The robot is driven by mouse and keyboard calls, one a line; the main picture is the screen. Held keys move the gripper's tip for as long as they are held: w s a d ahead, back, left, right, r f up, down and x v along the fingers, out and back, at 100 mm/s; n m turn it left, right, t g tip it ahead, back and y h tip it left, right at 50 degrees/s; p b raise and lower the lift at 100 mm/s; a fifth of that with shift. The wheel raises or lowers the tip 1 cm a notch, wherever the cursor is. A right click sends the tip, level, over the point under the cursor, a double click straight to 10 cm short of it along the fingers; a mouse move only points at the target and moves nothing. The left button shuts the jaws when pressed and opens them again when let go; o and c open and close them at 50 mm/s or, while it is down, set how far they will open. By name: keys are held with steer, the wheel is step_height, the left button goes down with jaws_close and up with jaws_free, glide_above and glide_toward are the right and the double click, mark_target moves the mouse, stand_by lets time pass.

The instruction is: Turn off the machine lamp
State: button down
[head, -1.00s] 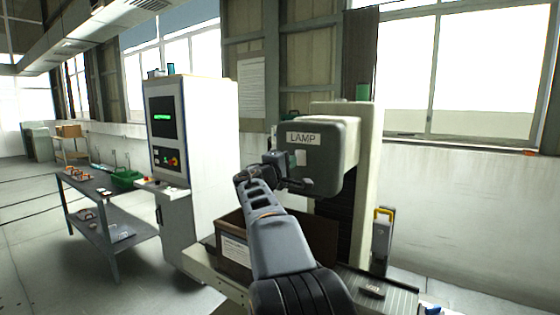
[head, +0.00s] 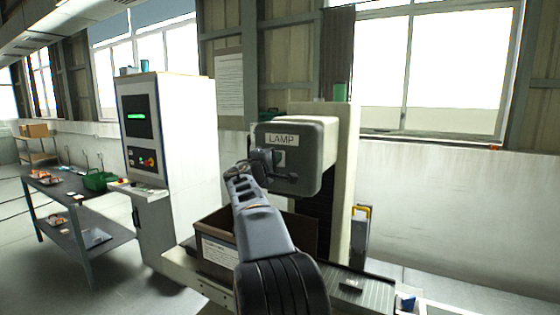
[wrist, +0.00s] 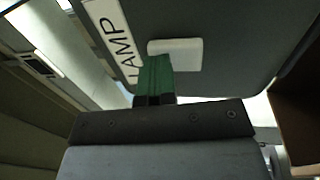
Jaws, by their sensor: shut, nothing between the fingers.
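The grey machine head (head: 318,160) carries a white LAMP label (head: 282,140) and a small pale switch plate (head: 279,158) below it. In the wrist view the LAMP label (wrist: 113,38) is at upper left and the white switch plate (wrist: 183,52) at upper centre. My gripper (head: 291,178) is at the front face of the head, close by the plate. In the wrist view its shut green fingertips (wrist: 155,76) overlap the plate's lower left part. I cannot tell whether they touch it. The switch's position and any lamp light cannot be made out.
A brown box (head: 217,253) with a paper label stands below my arm. A control cabinet (head: 185,130) with a green-lit screen stands left, beside a work table (head: 88,205) with a green basket. A yellow-handled object (head: 361,225) stands right. Open floor lies at lower left.

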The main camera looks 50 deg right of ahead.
steer(key=s+a+r+b, duration=0.1)
steer(key=s+a+b, duration=0.1)
steer(key=a, duration=0.4)
steer(key=s+a+b, duration=0.1)
steer(key=a+b, duration=0.2)
steer(key=a, duration=0.4)
steer(key=shift+s+a+r, duration=0.2)
steer(key=shift+s+r, duration=0.15)
